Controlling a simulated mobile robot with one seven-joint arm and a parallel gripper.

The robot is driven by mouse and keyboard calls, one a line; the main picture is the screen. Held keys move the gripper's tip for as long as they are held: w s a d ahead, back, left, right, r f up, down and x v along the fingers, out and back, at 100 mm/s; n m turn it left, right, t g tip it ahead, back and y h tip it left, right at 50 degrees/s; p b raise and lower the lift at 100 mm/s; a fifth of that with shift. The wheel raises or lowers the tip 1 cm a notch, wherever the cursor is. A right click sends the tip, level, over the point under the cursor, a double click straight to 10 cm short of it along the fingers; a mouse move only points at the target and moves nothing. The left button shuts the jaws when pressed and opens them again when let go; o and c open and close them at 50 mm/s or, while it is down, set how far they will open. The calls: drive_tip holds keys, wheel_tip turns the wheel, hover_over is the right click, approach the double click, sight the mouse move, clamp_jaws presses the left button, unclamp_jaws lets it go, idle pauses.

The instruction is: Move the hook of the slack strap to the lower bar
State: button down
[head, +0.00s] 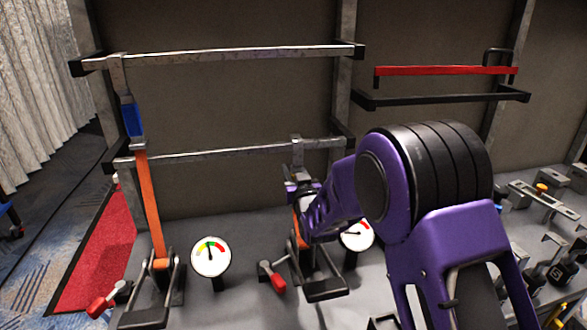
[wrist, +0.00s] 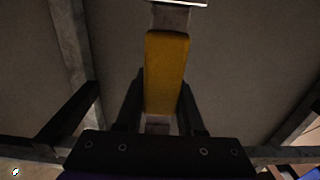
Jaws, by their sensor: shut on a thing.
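The upper bar (head: 225,55) and the lower bar (head: 225,153) run across the left panel. My gripper (head: 298,186) is shut on the yellow sleeve (wrist: 166,72) of the right strap's hook. The grey hook (head: 297,150) shows at the lower bar's right part; I cannot tell if it is seated or only in front. In the wrist view the hook (wrist: 170,17) rises above the sleeve towards a bright edge at the top. The right strap's orange webbing is mostly hidden behind my arm. The other strap (head: 150,200), with a blue sleeve, runs straight up to the upper bar.
The left ratchet (head: 150,300) and right ratchet (head: 318,285) have red-handled levers. A left gauge (head: 211,257) and a partly covered right gauge (head: 358,236) stand beside them. A red bar (head: 445,71) is on the right panel. Metal parts (head: 550,205) crowd the lower right.

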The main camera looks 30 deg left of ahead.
drive_tip(key=shift+c, duration=2.2)
unclamp_jaws()
drive_tip(key=v, duration=1.2)
